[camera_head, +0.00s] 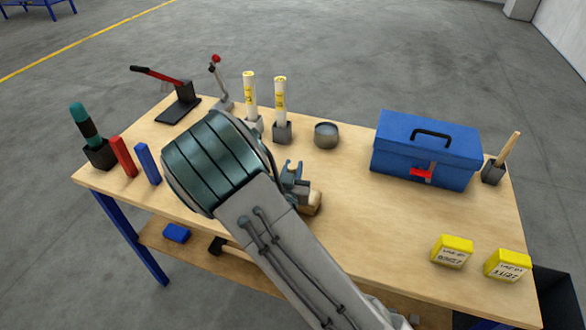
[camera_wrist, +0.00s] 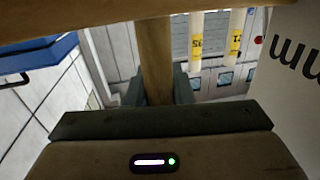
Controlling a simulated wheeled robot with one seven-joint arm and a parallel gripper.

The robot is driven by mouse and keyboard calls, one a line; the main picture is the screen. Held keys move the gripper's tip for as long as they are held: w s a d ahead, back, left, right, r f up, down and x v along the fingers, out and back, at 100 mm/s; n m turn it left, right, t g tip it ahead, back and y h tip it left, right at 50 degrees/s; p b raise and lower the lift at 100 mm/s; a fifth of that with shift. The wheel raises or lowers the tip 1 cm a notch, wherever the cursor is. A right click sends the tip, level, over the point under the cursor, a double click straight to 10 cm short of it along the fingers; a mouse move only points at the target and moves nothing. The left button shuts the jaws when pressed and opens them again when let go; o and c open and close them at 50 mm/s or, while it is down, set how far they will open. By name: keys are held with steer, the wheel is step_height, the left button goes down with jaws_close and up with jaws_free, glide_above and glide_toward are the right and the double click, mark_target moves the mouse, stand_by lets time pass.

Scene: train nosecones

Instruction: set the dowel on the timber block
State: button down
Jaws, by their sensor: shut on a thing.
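My gripper (camera_head: 292,176) is over the middle of the table, largely hidden by my arm in the head view. In the wrist view my gripper (camera_wrist: 159,90) is shut on the wooden dowel (camera_wrist: 153,45), which runs lengthwise between the fingers toward the wooden strip at the picture's top. In the head view the dowel cannot be made out. A small tan wooden piece, apparently the timber block (camera_head: 315,206), shows just below and right of the gripper, mostly covered. Whether the dowel touches it cannot be told.
On the table (camera_head: 370,225) stand a blue toolbox (camera_head: 425,150), a round grey tin (camera_head: 326,134), two pale tubes with yellow labels (camera_head: 280,102) and a wooden stick in a dark holder (camera_head: 505,155). Yellow boxes (camera_head: 453,250) sit front right. The table's front middle is clear.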

steer(key=c, duration=1.3)
jaws_free()
steer(key=shift+f, duration=0.1)
